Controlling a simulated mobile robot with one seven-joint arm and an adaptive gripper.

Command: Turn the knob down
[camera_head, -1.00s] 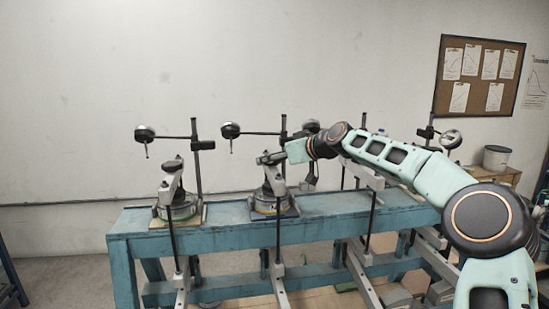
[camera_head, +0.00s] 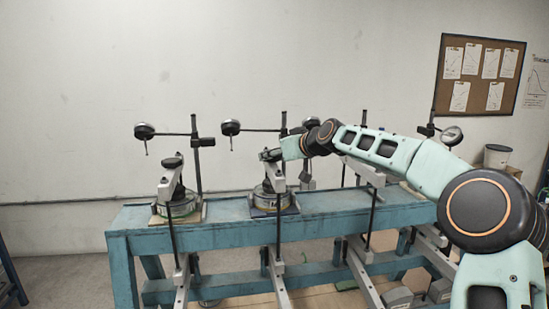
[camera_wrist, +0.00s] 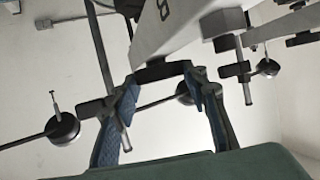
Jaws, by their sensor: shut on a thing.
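The middle lever device has a pale grey arm (camera_head: 276,180) on a round base (camera_head: 270,198). Its black knob (camera_wrist: 163,70) shows at the end of the grey arm in the wrist view, between my fingers. My gripper (camera_head: 273,155) comes from the right at the top of this device and is shut on the knob. In the wrist view my two blue-padded fingers stand on either side of the knob. In the head view my gripper partly hides the knob.
A similar lever device (camera_head: 175,190) stands to the left on the same blue bench (camera_head: 225,232). Thin posts with round dial gauges (camera_head: 230,128) rise behind the devices. A cork board (camera_head: 480,75) hangs on the wall at right.

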